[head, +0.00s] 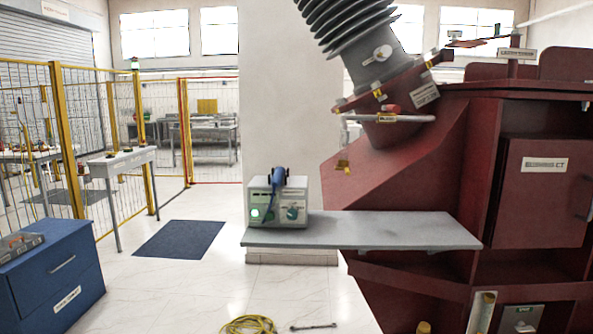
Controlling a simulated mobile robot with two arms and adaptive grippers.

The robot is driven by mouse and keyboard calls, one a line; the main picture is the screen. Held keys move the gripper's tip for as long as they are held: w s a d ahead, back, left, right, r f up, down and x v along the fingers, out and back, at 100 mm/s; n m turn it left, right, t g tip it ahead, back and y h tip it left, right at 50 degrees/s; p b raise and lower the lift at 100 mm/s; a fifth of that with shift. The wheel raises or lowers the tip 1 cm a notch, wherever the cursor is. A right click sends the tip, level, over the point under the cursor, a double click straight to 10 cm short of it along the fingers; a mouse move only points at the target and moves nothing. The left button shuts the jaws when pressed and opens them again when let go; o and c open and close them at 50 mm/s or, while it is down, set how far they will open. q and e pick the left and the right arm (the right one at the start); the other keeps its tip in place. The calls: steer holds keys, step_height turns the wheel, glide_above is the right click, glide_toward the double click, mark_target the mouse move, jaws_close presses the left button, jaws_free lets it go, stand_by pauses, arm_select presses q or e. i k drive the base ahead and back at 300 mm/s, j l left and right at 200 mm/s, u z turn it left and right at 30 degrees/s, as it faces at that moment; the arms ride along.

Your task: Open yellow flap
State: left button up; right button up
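A small yellow piece (343,166) sits on the sloping red face of the transformer (400,170), below the grey ribbed bushing (350,30). Another small yellow piece (379,94) is on the flange at the foot of the bushing. Both are too small to tell which is the flap or whether either is open or shut. Neither of my grippers is in view.
A grey shelf (400,231) juts out before the transformer, with a grey box-shaped device (275,204) on its left end. A blue drawer cabinet (52,262) stands at left. A yellow coiled cable (248,325) and a wrench (313,327) lie on the floor.

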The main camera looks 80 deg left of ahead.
mark_target(347, 169)
steer(key=k+j+u, duration=0.25)
steer(key=u, duration=0.2)
steer(key=k+j+u, duration=0.2)
steer(key=j+u, duration=0.25)
steer(key=k+j, duration=0.15)
steer(key=j, duration=0.3)
steer(key=k+j+u, duration=0.1)
steer(key=j, duration=0.3)
steer(key=k+j, duration=0.15)
steer(key=j, duration=0.3)
